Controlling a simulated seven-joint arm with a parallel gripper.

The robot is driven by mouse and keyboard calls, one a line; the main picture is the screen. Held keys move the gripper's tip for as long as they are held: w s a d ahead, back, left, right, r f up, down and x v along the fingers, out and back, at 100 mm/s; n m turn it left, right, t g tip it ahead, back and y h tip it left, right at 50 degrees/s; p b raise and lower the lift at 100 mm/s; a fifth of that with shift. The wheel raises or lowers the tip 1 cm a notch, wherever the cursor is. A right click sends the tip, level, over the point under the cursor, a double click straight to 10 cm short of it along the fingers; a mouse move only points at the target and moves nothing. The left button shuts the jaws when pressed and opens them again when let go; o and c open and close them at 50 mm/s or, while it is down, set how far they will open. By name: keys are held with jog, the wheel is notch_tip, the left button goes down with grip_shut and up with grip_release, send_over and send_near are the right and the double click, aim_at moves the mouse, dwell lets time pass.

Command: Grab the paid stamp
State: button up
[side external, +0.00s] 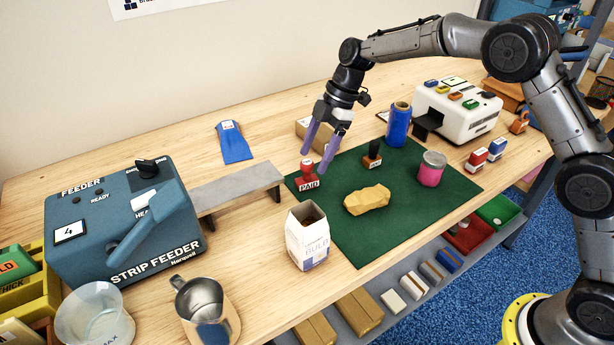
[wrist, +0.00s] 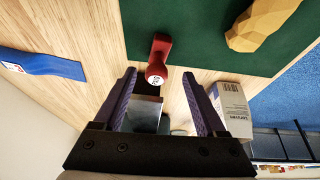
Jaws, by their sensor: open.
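The paid stamp (side external: 308,178) is red with a white label reading PAID. It stands upright on the left corner of the green mat (side external: 345,245). In the wrist view the red stamp (wrist: 158,60) is just beyond the fingertips, near the middle. My gripper (side external: 318,158) has purple fingers and is open and empty, pointing down above and beside the stamp. The open fingers (wrist: 160,75) also show in the wrist view, apart on either side of the stamp's line. Neither finger visibly touches it.
A dark stamp with a brown handle (side external: 372,155), a yellow faceted lump (side external: 367,200) and a pink can (side external: 431,168) are on the mat. A white carton (side external: 307,240) stands in front. A grey metal bench (side external: 235,187) lies left. A small brown box (side external: 312,132) is behind the gripper.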

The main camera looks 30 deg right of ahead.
aim_at(306, 174)
jog(key=shift+w+x, duration=0.1)
jog(key=shift+x, duration=1.45)
jog(key=shift+w+x, duration=0.15)
jog(key=shift+x, duration=1.45)
jog(key=shift+d, duration=0.2)
grip_shut()
